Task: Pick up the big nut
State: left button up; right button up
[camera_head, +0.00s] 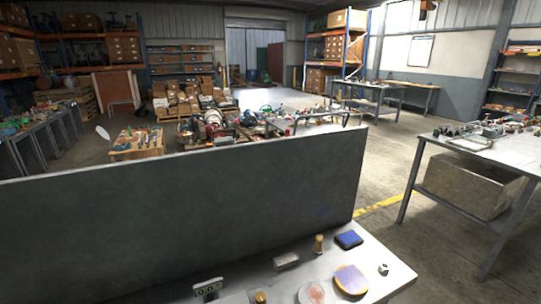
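A small silvery piece (383,269) lies near the right edge of the pale near table (383,246). It looks like a metal nut, but it is too small to be sure it is the big nut. It stands apart, just right of a purple and orange disc (351,280). Neither of my grippers shows in the head view, so their state and distance to the nut cannot be seen.
A tall dark panel (180,215) stands along the table's back edge. On the table are a blue pad (348,239), a wooden peg-like piece (319,243), a metal block (286,260), a pinkish round dish (311,293) and a counter-like device (208,288). Another table (510,150) stands at right.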

aim_at(384, 268)
jog(key=l+z, duration=0.55)
jog(key=z, duration=0.15)
jog(key=l+z, duration=0.35)
